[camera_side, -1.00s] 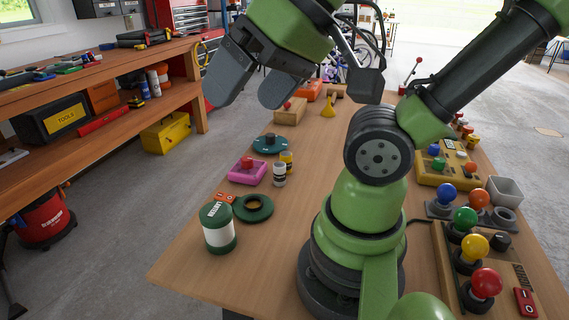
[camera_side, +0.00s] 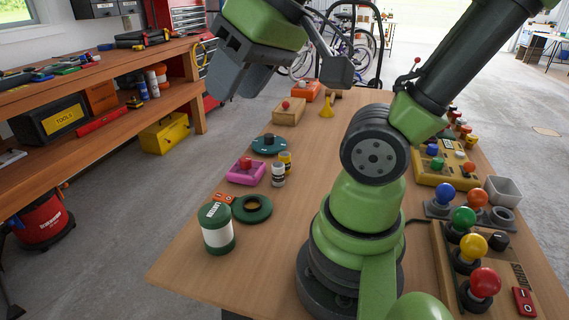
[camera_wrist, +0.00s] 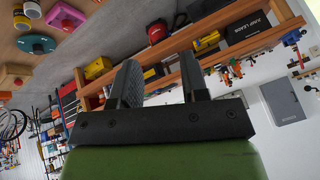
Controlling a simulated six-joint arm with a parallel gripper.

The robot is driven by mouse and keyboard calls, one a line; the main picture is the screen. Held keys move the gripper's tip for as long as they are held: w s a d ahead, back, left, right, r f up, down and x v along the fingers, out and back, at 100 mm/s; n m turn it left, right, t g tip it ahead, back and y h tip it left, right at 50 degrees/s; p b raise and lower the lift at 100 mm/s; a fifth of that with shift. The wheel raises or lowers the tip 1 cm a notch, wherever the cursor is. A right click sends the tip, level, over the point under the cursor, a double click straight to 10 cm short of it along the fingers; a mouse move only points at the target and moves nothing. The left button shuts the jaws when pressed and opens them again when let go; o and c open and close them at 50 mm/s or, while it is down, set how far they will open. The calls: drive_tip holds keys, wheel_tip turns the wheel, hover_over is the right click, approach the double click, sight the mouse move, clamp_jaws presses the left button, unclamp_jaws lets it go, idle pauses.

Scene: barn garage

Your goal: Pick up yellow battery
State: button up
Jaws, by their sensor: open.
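The yellow battery (camera_side: 286,158) stands upright on the wooden table, touching or very near a white battery-like cylinder (camera_side: 278,175). In the wrist view a small yellow piece that looks like the yellow battery (camera_wrist: 32,10) shows at the upper left edge. My gripper (camera_side: 236,84) is open and empty, raised high above the far left side of the table, well away from the battery. In the wrist view its two fingers (camera_wrist: 160,68) are apart and point towards the shelves.
Near the battery are a pink box with a red button (camera_side: 246,172), a teal disc (camera_side: 268,146), a green ring (camera_side: 252,208) and a green-white canister (camera_side: 217,228). Bare tabletop lies right of the battery.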

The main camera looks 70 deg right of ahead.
drive_tip(key=w+d+f+n+g+h, duration=0.2)
drive_tip(key=w+d, duration=0.5)
drive_tip(key=d, duration=0.1)
drive_tip(key=n+g, duration=0.3)
drive_tip(key=g, duration=0.2)
approach(284, 154)
drive_tip(key=w, duration=0.2)
drive_tip(key=shift+n+g+y, duration=0.3)
drive_tip(key=shift+n+g, duration=0.1)
drive_tip(key=f, duration=0.2)
drive_tip(key=s+f, duration=0.1)
drive_tip(key=f, duration=0.1)
drive_tip(key=s+f, duration=0.1)
drive_tip(key=f, duration=0.1)
drive_tip(key=shift+d+f, duration=0.25)
drive_tip(key=shift+d, duration=0.05)
drive_tip(key=shift+s+d+f, duration=0.1)
drive_tip(key=shift+s+f, duration=0.1)
drive_tip(key=shift+f, duration=1.3)
drive_tip(key=shift+s+d+f, duration=0.1)
drive_tip(key=shift+s+f, duration=0.1)
drive_tip(key=shift+f, duration=1.35)
drive_tip(key=c, duration=0.6)
drive_tip(key=shift+c, duration=0.2)
drive_tip(key=shift+r, duration=0.1)
